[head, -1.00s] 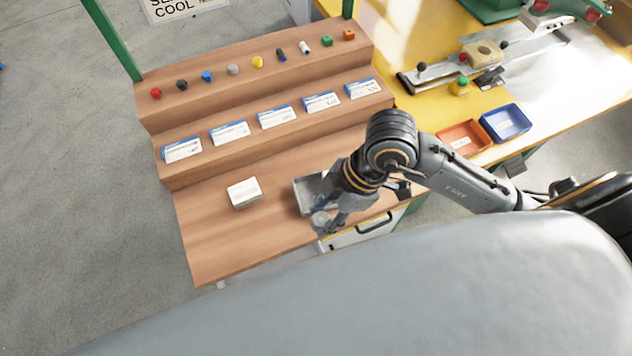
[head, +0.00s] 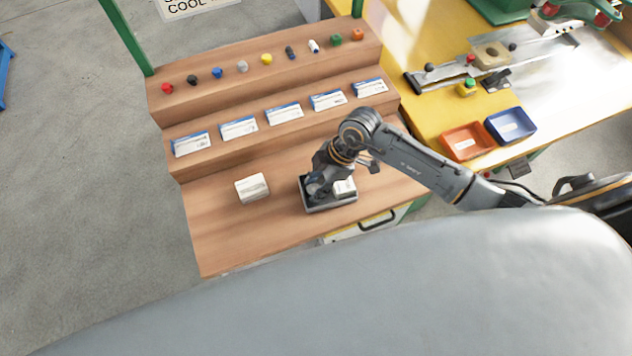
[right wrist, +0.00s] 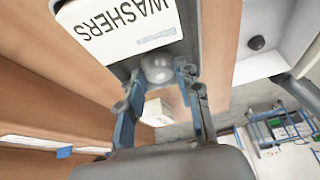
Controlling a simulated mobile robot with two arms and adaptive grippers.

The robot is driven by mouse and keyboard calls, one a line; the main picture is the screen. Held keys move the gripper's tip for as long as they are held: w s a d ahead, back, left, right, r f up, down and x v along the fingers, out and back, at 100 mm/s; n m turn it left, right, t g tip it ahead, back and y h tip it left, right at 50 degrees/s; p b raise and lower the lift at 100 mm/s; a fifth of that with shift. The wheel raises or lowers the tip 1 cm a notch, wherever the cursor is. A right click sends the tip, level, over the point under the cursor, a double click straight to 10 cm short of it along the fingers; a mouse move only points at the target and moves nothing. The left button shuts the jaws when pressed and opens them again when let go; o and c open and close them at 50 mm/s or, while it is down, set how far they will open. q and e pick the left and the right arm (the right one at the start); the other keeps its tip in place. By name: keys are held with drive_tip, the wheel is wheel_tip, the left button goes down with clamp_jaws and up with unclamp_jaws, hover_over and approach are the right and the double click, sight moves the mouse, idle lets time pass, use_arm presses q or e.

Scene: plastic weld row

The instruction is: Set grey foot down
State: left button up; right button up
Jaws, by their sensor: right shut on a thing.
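My right gripper (head: 316,190) is over the left part of a grey tray (head: 330,208) on the lowest wooden step. In the right wrist view the grey foot (right wrist: 157,68), a pale rounded piece, sits between the fingertips of the right gripper (right wrist: 158,80), which is shut on it. It is beside a white box marked WASHERS (right wrist: 125,25). That box also shows in the tray's right part in the head view (head: 344,187). I cannot tell whether the foot touches the tray floor. My left gripper is not in view.
Another white box (head: 252,187) stands left of the tray. Labelled cards (head: 284,114) line the middle step, and several small coloured parts (head: 266,59) the top one. Orange (head: 467,140) and blue (head: 511,125) bins stand on the yellow bench.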

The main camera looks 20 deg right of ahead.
drive_tip(key=shift+f, duration=0.1)
drive_tip(key=shift+f, duration=0.1)
drive_tip(key=o, duration=0.7)
drive_tip(key=shift+c, duration=0.2)
drive_tip(key=v, duration=1.2)
drive_tip(key=shift+b, duration=0.3)
